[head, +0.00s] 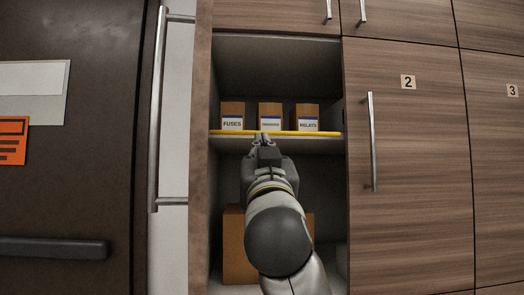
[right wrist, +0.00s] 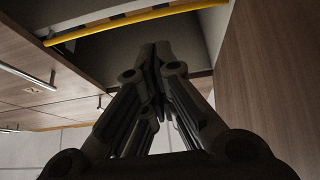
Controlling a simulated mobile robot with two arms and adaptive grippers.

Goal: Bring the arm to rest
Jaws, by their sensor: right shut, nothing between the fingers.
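My right gripper (head: 265,137) is at the opening of an open cabinet, just in front of and below the yellow-edged shelf (head: 225,143). Its fingers are shut with nothing between them; the closed fingers also show in the right wrist view (right wrist: 156,62). My right arm reaches up from the bottom of the head view. My left gripper is not in view.
On the shelf stand three boxes: FUSES (head: 233,117), a middle one with unreadable label (head: 270,117) and RELAYS (head: 306,117). A larger cardboard box (head: 234,250) sits below, partly hidden by my arm. Closed door 2 (head: 420,150) is right; a dark door (head: 90,190) is left.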

